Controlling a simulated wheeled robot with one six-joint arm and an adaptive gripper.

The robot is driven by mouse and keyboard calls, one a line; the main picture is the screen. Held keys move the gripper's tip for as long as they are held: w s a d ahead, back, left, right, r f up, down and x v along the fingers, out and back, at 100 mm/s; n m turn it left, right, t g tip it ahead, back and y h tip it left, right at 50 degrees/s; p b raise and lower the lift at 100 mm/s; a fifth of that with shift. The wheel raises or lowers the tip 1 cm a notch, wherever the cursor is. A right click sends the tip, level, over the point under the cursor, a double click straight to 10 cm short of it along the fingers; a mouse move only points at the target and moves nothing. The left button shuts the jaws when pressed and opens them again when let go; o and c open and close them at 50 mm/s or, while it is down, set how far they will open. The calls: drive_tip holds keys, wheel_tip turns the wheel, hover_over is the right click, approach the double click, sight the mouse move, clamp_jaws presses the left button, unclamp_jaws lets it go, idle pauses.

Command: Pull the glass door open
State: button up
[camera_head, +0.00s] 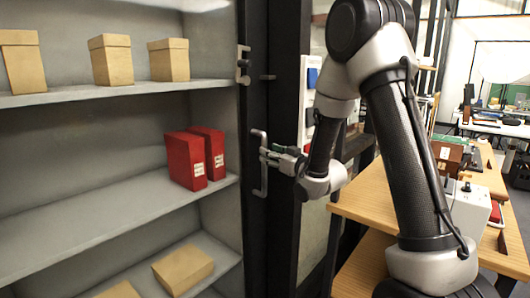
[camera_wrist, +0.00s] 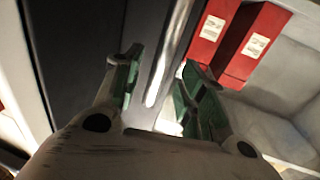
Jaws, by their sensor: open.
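A grey metal pull handle (camera_head: 259,172) stands upright on the dark frame (camera_head: 256,225) at the right side of the shelving. I cannot make out the glass itself or tell how far the door stands from closed. My gripper (camera_head: 268,153) is at the handle's upper half, coming from the right. In the wrist view, my gripper (camera_wrist: 158,92) is open, with green-padded fingers apart. A bright bar, apparently the handle (camera_wrist: 158,75), shows in the gap between them. Whether either finger touches it cannot be told.
Two red archival boxes (camera_head: 195,157) stand on the middle shelf, just left of the handle. Tan boxes (camera_head: 111,60) stand on the upper shelf, and another (camera_head: 183,269) lies below. A wooden desk (camera_head: 369,204) with a white device (camera_head: 467,207) is at right, near my arm.

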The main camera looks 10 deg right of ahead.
drive_tip(key=x, duration=0.4)
clamp_jaws()
